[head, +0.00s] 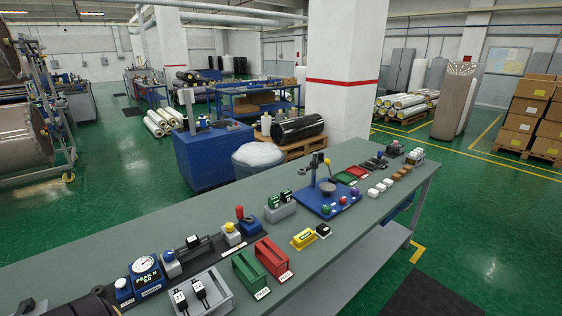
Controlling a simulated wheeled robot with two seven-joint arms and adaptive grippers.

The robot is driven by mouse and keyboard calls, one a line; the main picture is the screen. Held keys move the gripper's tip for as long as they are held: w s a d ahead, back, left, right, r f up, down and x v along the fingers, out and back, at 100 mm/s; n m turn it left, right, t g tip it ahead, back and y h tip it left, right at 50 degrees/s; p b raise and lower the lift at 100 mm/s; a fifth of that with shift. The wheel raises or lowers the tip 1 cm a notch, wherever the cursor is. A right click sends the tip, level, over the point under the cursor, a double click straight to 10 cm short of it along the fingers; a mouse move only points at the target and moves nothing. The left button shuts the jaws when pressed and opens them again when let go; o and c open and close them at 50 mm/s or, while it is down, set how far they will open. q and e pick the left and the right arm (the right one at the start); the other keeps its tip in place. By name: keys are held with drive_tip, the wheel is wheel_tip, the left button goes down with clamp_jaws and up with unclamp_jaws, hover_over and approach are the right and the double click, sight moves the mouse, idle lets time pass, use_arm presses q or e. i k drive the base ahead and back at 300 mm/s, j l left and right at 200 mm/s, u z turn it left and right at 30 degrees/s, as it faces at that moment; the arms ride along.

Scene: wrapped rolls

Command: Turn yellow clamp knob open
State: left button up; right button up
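A small yellow ball knob (327,161) sits on the upright stand (313,172) that rises from a blue base plate (322,208) on the workbench. A round grey dish (327,187) is beside the stand on the same plate. The knob is small here, and I cannot tell whether it is turned open or closed. No gripper fingers show in the head view. A dark rounded shape at the bottom left edge may be part of my arm.
The long grey-green workbench (215,258) also holds a red holder (272,258), a green holder (249,269), a yellow block (303,239) and a gauge box (146,273).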

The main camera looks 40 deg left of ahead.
sight(229, 227)
drive_tip(key=u, duration=2.4)
